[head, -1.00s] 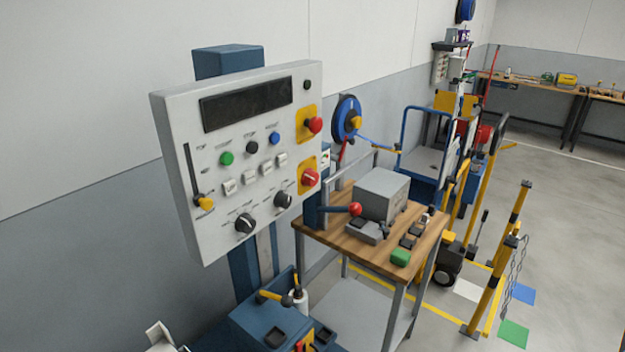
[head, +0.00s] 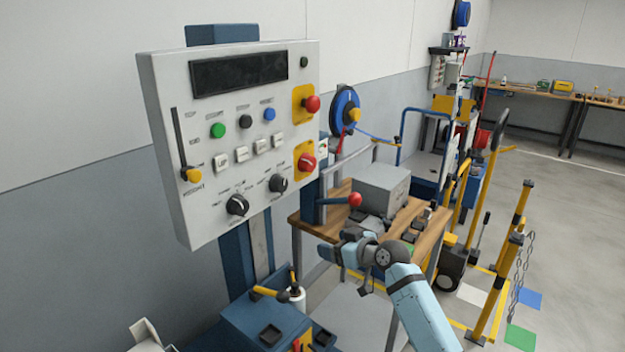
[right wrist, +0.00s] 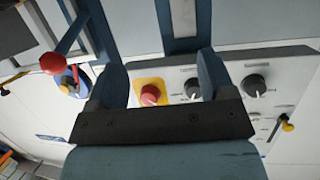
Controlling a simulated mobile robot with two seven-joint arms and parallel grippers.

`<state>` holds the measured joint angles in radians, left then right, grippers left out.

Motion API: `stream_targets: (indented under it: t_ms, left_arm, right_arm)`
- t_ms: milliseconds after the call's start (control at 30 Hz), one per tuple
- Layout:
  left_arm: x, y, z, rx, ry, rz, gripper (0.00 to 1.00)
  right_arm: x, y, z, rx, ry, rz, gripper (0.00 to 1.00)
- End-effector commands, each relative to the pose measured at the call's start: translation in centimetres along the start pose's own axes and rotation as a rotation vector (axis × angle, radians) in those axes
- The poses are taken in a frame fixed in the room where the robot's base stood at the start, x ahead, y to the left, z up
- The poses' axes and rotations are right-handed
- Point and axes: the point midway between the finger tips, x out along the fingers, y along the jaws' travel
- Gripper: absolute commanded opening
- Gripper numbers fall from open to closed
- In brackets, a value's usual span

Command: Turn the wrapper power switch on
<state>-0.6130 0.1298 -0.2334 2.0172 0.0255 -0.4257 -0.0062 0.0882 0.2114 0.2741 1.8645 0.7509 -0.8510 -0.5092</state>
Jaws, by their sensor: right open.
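The light grey control panel (head: 205,215) stands on a blue column at left. On its right edge, a red rotary switch on a yellow plate (head: 306,162) sits below a red mushroom button (head: 312,103); I take the rotary one for the power switch, but its labels are unreadable. My right gripper (head: 328,251) is below and right of the panel, touching nothing. In the right wrist view, its open, empty fingers (right wrist: 161,70) frame a red knob on a yellow plate (right wrist: 149,96), which lies beyond them. My left gripper is not in view.
Black knobs (head: 237,205), white buttons and a yellow slider (head: 191,174) are on the panel. A red-ball lever (head: 354,199) sticks out right of it. A wooden bench (head: 312,221) with a grey box stands behind my right arm. A blue machine base (head: 240,325) lies below.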

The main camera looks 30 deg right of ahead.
Motion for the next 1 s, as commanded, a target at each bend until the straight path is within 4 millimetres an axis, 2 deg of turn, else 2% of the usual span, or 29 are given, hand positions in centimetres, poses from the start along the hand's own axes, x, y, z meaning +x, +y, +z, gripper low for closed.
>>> stream_targets:
  t_ms: [33,200,333,500,633,767,1000]
  left_arm:
    - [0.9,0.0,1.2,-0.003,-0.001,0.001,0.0]
    - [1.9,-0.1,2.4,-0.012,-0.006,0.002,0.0]
    - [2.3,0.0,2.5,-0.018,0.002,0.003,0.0]
    - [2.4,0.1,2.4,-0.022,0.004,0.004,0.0]
    - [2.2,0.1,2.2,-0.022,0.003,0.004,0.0]
    - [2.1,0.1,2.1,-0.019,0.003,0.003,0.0]
    - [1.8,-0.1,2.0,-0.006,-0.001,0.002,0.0]
  right_arm:
    - [0.3,1.8,-2.0,0.0,0.048,-0.01,0.76]
    - [-0.9,5.8,-8.9,-0.01,0.189,-0.069,0.76]
    - [-2.2,7.5,-12.4,-0.024,0.268,-0.103,0.76]
    - [-2.9,8.3,-14.2,-0.033,0.311,-0.123,0.76]
    - [-1.9,8.1,-14.8,-0.03,0.312,-0.125,0.76]
    - [0.3,7.8,-15.6,-0.029,0.313,-0.126,0.76]
    - [5.2,7.1,-17.1,-0.028,0.312,-0.126,0.76]
